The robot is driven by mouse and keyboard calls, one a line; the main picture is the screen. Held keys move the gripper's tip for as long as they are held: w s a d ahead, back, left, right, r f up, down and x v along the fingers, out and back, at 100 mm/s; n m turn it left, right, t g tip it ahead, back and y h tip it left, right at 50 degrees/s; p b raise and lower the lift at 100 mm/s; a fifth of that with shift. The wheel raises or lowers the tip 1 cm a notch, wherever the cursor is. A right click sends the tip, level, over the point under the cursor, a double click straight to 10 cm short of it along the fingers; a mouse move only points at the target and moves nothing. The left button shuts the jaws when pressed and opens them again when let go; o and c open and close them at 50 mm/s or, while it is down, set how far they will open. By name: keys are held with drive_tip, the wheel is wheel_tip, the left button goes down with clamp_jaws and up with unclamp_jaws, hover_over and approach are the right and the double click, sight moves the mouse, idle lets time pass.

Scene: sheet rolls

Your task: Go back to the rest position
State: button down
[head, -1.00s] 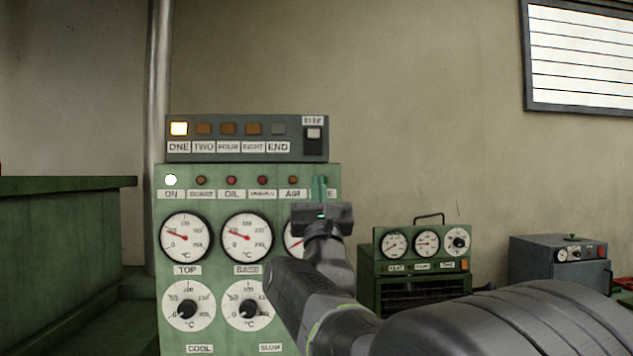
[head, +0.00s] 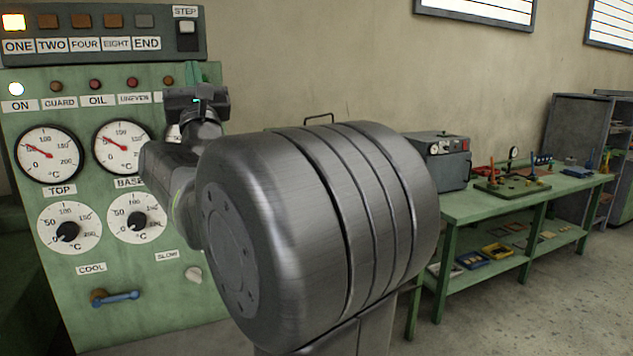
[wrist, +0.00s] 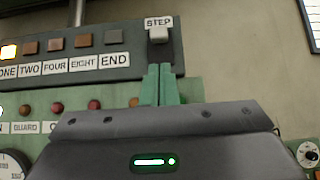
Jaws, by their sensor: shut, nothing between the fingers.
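My gripper (head: 193,75) is up in front of the right part of the green control panel (head: 120,270). In the wrist view its two green fingers (wrist: 159,85) are together and empty. They point up at the grey box (wrist: 90,73) on top of the panel, just below its STEP switch (wrist: 158,35). Whether they touch anything is hard to tell, but a gap shows below the switch. The lamp ONE (head: 14,21) glows yellow, and the ON lamp (head: 16,89) is lit white. My arm hides the panel's right side.
A green bench (head: 470,204) with a grey box (head: 440,160) and small fixtures stands to the right. The floor (head: 570,300) there is clear.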

sight(188, 33)
drive_tip(key=p+x, duration=0.1)
drive_tip(key=x, duration=0.1)
drive_tip(key=p+x, duration=0.2)
drive_tip(key=x, duration=0.1)
drive_tip(key=shift+w+a, duration=0.2)
drive_tip(key=shift+w, duration=0.3)
drive_tip(key=shift+w+a+f+p, duration=0.25)
drive_tip(key=shift+w+f+p, duration=0.25)
drive_tip(key=shift+w, duration=0.1)
drive_tip(key=shift+f, duration=0.15)
